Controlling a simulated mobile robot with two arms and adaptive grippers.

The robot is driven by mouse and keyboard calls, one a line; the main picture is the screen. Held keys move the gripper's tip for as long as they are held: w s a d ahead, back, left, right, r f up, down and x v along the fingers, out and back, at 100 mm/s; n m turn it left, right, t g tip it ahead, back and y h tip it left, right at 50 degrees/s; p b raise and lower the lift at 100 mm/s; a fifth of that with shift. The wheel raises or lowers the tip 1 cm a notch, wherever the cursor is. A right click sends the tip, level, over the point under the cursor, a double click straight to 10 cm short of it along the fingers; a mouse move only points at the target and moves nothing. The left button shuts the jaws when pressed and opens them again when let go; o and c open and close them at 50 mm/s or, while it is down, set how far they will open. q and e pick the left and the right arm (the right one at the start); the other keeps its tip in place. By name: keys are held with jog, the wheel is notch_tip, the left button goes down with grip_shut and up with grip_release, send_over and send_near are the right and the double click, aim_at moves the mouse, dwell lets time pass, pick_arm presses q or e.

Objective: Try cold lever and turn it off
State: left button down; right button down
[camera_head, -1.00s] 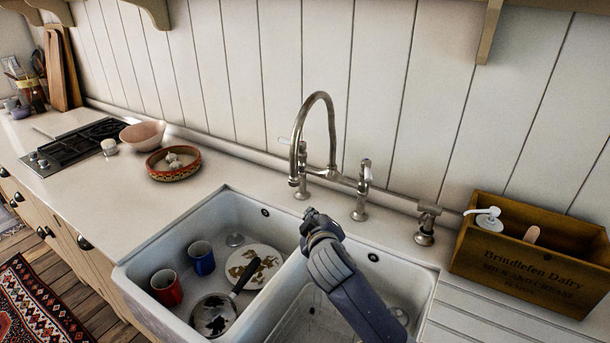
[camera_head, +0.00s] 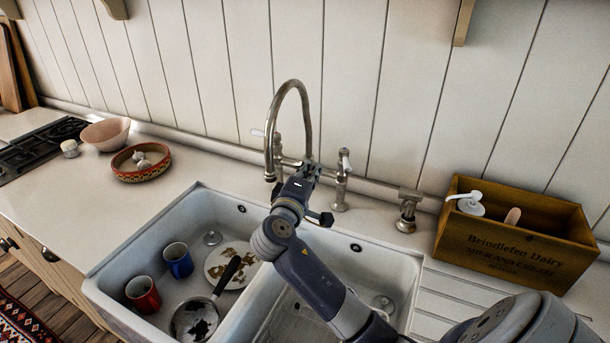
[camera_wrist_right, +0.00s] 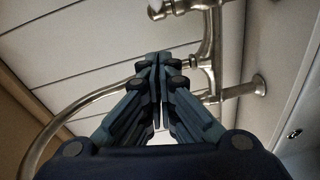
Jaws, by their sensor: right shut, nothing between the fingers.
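The bridge tap (camera_head: 303,105) has a tall curved metal spout, seen at the back of the sink. It has a lever on each side: the right one (camera_head: 345,160) stands upright, and the left one (camera_head: 258,133) has a pale handle pointing left. I cannot read which is cold. My right gripper (camera_head: 308,172) is shut and empty, its tips in front of the tap's crossbar between the levers. In the wrist view the shut fingers (camera_wrist_right: 158,62) point at the tap body, with one lever (camera_wrist_right: 165,8) beyond them at the top. I cannot tell whether they touch. My left gripper is out of view.
The double sink (camera_head: 85,285) holds a red mug (camera_head: 143,295), a blue mug (camera_head: 178,261), a pan (camera_head: 196,320) and a dirty plate (camera_head: 217,268). A separate metal fitting (camera_head: 407,212) and a wooden box (camera_head: 510,250) stand to the right.

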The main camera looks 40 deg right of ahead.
aim_at(346, 161)
jog(key=d, duration=0.2)
jog(key=d+p, duration=0.1)
jog(key=d+f+p, duration=0.1)
jog(key=d, duration=0.1)
jog(key=shift+s+d, duration=0.3)
jog(key=shift+s, duration=0.1)
